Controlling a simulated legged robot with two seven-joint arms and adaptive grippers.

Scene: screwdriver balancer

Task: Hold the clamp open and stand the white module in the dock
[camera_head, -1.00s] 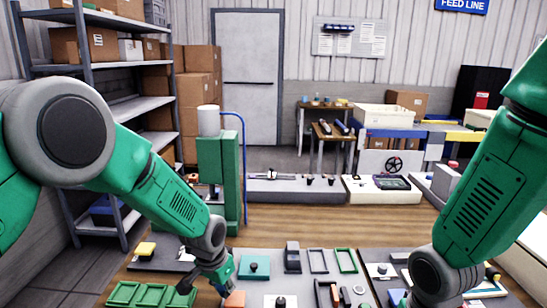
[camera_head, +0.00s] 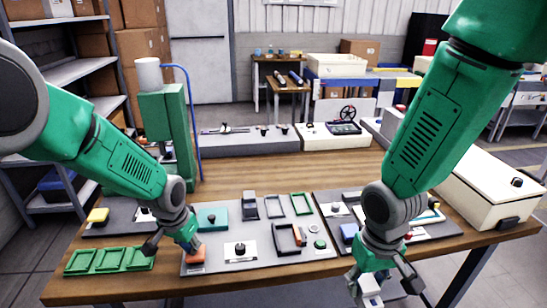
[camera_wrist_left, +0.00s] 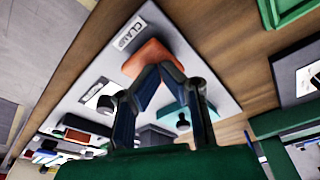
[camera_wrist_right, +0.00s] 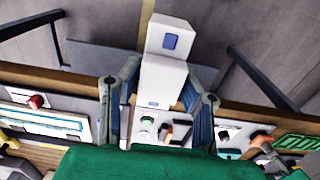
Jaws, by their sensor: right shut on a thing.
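The orange clamp piece (camera_head: 195,257) is at the front left of the grey panel. It also shows in the left wrist view (camera_wrist_left: 150,56), beside a "CLAMP" label. My left gripper (camera_head: 190,246) has its fingertips together at the orange piece and seems to touch it. My right gripper (camera_head: 378,282) is shut on the white module (camera_wrist_right: 165,75), in front of the table edge. The module has a blue square on its end. I cannot tell for sure which fixture is the dock; a dark upright frame (camera_head: 275,238) stands on the panel's front middle.
The grey panel (camera_head: 215,267) carries a teal block (camera_head: 207,224), a black knob (camera_head: 240,249) and a green button (camera_head: 320,243). Green trays (camera_head: 110,260) lie at the left. A green column (camera_head: 167,125) stands behind my left arm. A cream box (camera_head: 495,190) is at the right.

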